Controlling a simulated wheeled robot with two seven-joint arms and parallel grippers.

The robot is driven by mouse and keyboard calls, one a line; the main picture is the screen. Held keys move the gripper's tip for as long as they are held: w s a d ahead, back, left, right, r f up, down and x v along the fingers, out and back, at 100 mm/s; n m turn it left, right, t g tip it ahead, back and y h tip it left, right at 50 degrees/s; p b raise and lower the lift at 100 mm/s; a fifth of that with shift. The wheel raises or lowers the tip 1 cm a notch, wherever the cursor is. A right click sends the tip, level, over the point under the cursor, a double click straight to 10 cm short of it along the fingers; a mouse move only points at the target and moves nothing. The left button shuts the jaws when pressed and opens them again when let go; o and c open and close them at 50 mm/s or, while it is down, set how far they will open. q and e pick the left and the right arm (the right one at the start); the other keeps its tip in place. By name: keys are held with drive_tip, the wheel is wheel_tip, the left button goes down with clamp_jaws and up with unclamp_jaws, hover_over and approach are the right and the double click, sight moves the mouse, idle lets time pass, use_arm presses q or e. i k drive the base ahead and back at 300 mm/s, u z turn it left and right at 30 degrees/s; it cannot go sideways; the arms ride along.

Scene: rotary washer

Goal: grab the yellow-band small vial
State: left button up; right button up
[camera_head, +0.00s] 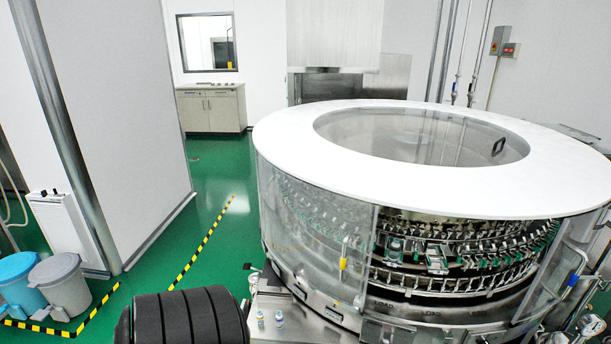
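Two small vials stand upright, side by side, on a steel ledge (300,333) at the front of the rotary washer (300,240). The left vial (260,319) seems to have a yellowish band. The right vial (279,319) looks whitish with a bluish-green tint. Both are very small here, so the band colours are hard to tell apart with certainty. Neither of my grippers is in view, and nothing is seen touching the vials.
The washer's white ring top (285,135) and clear side panels rise behind the ledge. Racks of metal holders (450,250) show through its open front. Blue and grey bins (62,285) stand at the left. Green floor with yellow-black tape lies between.

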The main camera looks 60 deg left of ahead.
sight(261, 320)
drive_tip(key=u, duration=0.45)
drive_tip(key=k, duration=0.6)
drive_tip(key=u, duration=1)
drive_tip(key=k, duration=0.75)
drive_tip(key=u, duration=0.5)
drive_tip(key=i, duration=1.15)
drive_tip(key=z, duration=1.35)
